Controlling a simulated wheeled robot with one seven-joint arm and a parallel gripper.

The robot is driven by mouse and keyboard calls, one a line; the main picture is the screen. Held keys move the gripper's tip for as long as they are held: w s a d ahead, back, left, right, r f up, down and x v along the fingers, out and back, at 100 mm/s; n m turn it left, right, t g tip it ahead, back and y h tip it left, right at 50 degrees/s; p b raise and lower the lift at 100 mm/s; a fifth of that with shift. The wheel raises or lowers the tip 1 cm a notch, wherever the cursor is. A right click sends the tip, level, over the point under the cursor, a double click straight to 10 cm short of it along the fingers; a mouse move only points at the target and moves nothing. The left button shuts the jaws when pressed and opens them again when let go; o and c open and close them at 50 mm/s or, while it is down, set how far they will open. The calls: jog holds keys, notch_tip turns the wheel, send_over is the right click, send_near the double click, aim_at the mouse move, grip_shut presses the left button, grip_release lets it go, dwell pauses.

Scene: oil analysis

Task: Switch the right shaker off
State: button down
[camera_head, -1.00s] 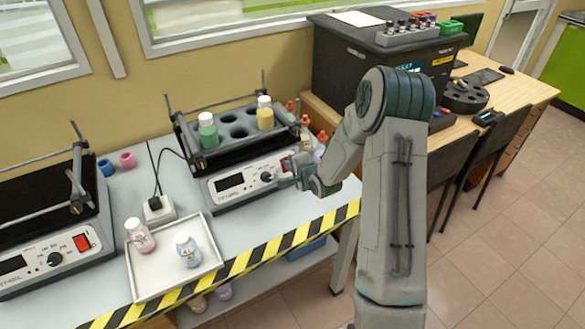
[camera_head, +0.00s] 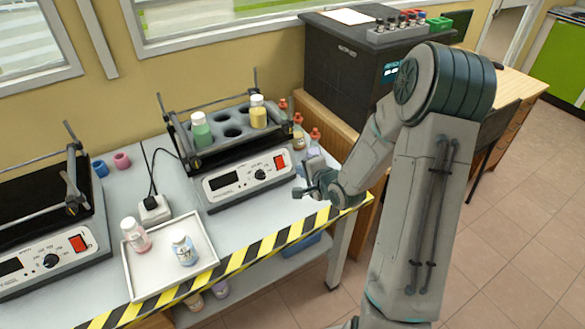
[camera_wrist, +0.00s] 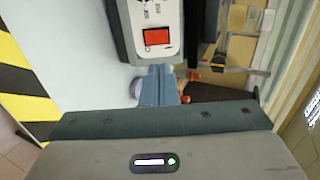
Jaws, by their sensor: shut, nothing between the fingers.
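The right shaker (camera_head: 240,178) stands on the bench with a black rack on top holding a green-filled bottle (camera_head: 201,130) and a yellow-filled bottle (camera_head: 258,112). Its front panel has a dark display, a black knob (camera_head: 260,174) and a red switch (camera_head: 279,161). In the wrist view the red switch (camera_wrist: 157,37) shows beyond the fingertips. My gripper (camera_head: 298,192) is shut and empty, just in front of and to the right of the panel, apart from the switch. In the wrist view my gripper's fingers (camera_wrist: 158,72) lie together.
The left shaker (camera_head: 50,258) stands at the far left. A white tray (camera_head: 150,287) with two bottles lies in front, near the striped bench edge (camera_head: 270,245). Red-capped bottles (camera_head: 314,138) stand right of the right shaker. A large dark machine (camera_head: 345,75) is behind.

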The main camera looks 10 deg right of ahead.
jog(key=shift+v, duration=1.1)
jog(key=s+a+r+n+g+h, duration=0.1)
jog(key=s+r+n+g, duration=0.3)
jog(key=s, duration=0.9)
jog(key=s+a+r+n+g+h, duration=0.2)
jog(key=s+r+n+g, duration=0.3)
jog(key=s+r+n, duration=0.5)
jog(key=s+h, duration=0.1)
jog(key=s, duration=0.2)
jog(key=shift+r, duration=0.15)
